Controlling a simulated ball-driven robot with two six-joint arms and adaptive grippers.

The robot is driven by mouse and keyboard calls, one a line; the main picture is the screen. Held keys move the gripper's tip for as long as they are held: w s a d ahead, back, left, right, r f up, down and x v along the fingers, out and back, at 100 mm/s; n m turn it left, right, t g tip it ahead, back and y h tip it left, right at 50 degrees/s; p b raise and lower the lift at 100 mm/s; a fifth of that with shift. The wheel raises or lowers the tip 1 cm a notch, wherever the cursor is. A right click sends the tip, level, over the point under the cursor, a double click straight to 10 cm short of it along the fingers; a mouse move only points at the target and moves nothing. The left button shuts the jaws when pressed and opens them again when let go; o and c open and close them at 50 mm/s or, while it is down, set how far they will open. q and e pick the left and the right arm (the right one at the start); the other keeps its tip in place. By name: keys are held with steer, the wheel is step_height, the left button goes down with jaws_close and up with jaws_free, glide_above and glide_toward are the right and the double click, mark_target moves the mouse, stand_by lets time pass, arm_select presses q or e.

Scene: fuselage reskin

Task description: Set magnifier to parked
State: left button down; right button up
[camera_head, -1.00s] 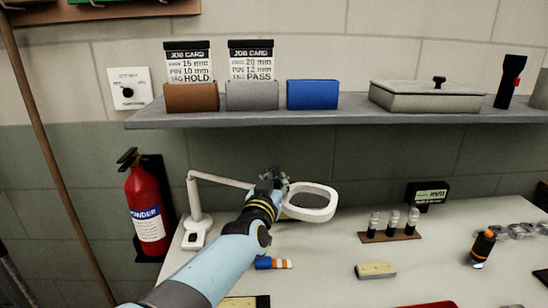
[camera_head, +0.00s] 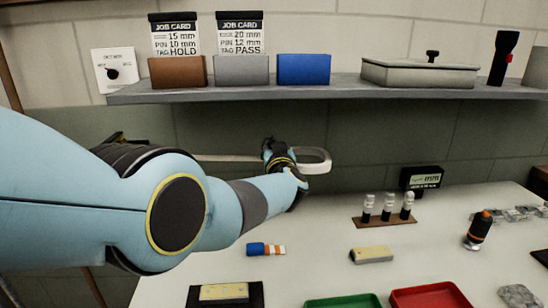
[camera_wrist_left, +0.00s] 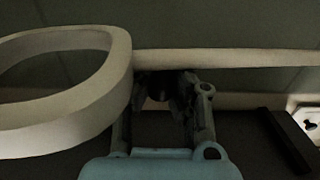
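The magnifier has a white ring (camera_head: 315,161) on a thin pale arm (camera_head: 228,158), both near the back wall. Its left part and base are hidden by my left arm in the head view. My left gripper (camera_head: 272,146) is at the pale arm, just left of the ring. In the left wrist view the ring (camera_wrist_left: 66,90) is at left, and the arm (camera_wrist_left: 235,58) runs across above my fingertips (camera_wrist_left: 166,80). The fingers stand apart with something dark between them; I cannot tell if they hold it. My right gripper is not in view.
A shelf (camera_head: 330,88) with bins and a lidded box (camera_head: 420,74) runs above. On the table stand a vial rack (camera_head: 385,221), a blue-and-orange item (camera_head: 265,249), a yellow block (camera_head: 371,255), and green (camera_head: 342,301) and red (camera_head: 430,297) trays.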

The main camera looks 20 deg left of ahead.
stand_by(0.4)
arm_select(q)
steer(key=c, duration=1.6)
jaws_free()
steer(key=shift+d, duration=0.1)
steer(key=o, duration=0.5)
steer(key=shift+c, duration=0.2)
step_height(320, 180, up, 10)
